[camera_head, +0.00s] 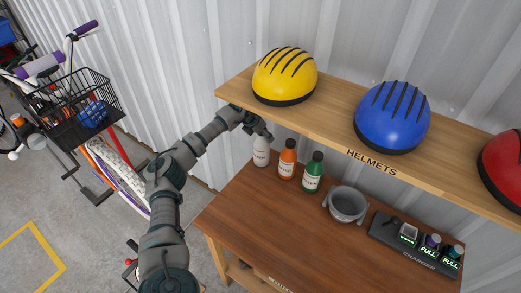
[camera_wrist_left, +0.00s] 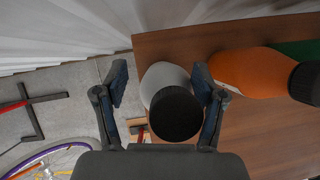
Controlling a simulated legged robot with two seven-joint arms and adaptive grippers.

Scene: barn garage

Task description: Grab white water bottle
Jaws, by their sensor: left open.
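The white water bottle (camera_head: 261,153) stands upright on the wooden table, at the left end of a row of bottles and under the helmet shelf. In the left wrist view the white bottle (camera_wrist_left: 158,80) with its black cap shows between the two fingers. My left gripper (camera_head: 262,130) is at the top of this bottle in the head view. In the left wrist view the left gripper (camera_wrist_left: 160,88) is open, with one finger on each side of the bottle. The right finger is very near the bottle; I cannot tell if it touches. My right gripper is not in view.
An orange bottle (camera_head: 287,160) stands close to the right, then a green bottle (camera_head: 313,173). A grey bowl (camera_head: 347,205) and a charger (camera_head: 412,240) are farther right. The shelf (camera_head: 330,130) with helmets overhangs the bottles. A bicycle (camera_head: 105,160) stands at left.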

